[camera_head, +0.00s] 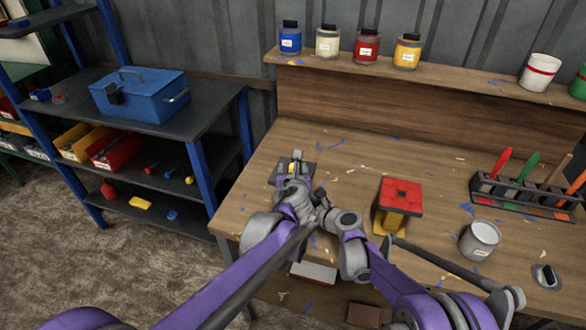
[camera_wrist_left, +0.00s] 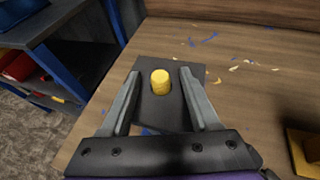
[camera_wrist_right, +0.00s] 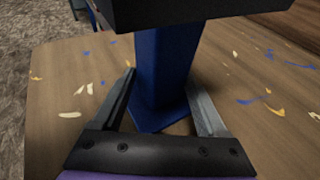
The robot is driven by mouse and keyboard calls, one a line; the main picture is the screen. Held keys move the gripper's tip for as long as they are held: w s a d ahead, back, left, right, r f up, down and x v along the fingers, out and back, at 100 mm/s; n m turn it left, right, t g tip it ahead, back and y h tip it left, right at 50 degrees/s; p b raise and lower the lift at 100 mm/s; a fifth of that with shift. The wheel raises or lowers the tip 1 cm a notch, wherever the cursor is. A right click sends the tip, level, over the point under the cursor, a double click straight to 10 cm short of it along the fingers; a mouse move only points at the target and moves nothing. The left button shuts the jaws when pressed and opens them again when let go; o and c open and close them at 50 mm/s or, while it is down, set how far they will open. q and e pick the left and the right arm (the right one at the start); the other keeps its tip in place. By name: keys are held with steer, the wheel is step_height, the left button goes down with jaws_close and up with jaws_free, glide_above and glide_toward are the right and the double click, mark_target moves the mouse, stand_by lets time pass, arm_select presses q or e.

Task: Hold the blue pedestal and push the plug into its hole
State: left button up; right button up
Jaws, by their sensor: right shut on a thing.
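The blue pedestal (camera_wrist_right: 163,70) stands on the workbench in the right wrist view, under a dark square top plate (camera_wrist_left: 153,110). My right gripper (camera_wrist_right: 161,80) is shut on its blue column, one finger on each side. The yellow plug (camera_wrist_left: 160,80) stands upright out of the plate in the left wrist view; how deep it sits cannot be told, and the hole is hidden. It also shows in the head view (camera_head: 297,155). My left gripper (camera_wrist_left: 160,72) is open above the plate, its fingers either side of the plug and apart from it. In the head view my arms hide the pedestal's column.
A red-topped yellow block (camera_head: 400,195), a grey can (camera_head: 479,240) and a brush rack (camera_head: 525,195) stand to the right on the bench (camera_head: 355,155). Paint jars line the back ledge (camera_head: 450,78). A blue toolbox (camera_head: 140,95) sits on the shelf at left.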

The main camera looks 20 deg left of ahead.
arm_select(q)
steer(key=v, duration=1.2)
stand_by(0.3)
arm_select(e)
steer(key=o, duration=0.9)
